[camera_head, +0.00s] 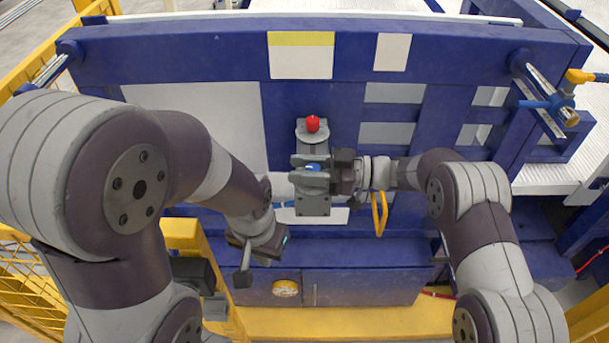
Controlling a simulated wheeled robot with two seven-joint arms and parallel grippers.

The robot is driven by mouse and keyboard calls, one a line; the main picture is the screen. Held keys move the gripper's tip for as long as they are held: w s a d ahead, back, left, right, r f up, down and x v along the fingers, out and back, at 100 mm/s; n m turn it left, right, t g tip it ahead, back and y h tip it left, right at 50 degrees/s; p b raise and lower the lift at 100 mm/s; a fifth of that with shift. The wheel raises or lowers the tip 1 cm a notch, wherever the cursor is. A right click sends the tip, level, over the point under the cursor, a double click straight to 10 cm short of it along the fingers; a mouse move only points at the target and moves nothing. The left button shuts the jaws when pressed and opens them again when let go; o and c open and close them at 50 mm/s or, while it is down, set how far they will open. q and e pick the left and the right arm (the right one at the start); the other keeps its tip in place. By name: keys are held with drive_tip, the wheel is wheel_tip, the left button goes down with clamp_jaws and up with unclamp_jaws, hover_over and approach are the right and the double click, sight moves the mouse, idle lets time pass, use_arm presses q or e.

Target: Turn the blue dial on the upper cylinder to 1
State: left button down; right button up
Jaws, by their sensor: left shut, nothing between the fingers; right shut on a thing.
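The blue dial (313,167) is a small blue cap on a grey upright unit (313,205) in the middle of the blue panel. Its marks and setting are too small to read. My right gripper (318,171) reaches in from the right at the dial's height and is shut on it; its fingers hide part of the dial. My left gripper (243,280) is shut and empty, low and left of the unit, pointing down and apart from it.
A red knob (312,124) sits on a round grey plate above the dial. A yellow loop handle (379,213) hangs below my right wrist. A yellow round part (286,288) is on the lower blue cabinet. Yellow railing (30,275) stands at the left.

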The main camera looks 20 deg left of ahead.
drive_tip(key=g, duration=0.1)
drive_tip(key=n+g+b, duration=0.1)
drive_tip(key=n+g+h, duration=0.1)
drive_tip(key=shift+s+f+b, duration=0.15)
drive_tip(key=shift+f+b, duration=0.1)
drive_tip(key=shift+b, duration=0.15)
drive_tip(key=shift+s+d+r+n+g+h+b, duration=0.1)
drive_tip(key=shift+n+g+h+b, duration=0.3)
drive_tip(key=shift+g, duration=0.2)
drive_tip(key=shift+s+r+n+g+h+b, duration=0.1)
drive_tip(key=shift+n+g+h+b, duration=0.15)
drive_tip(key=shift+n+g, duration=0.3)
drive_tip(key=shift+g, duration=0.25)
drive_tip(key=o, duration=1)
drive_tip(key=shift+c, duration=0.2)
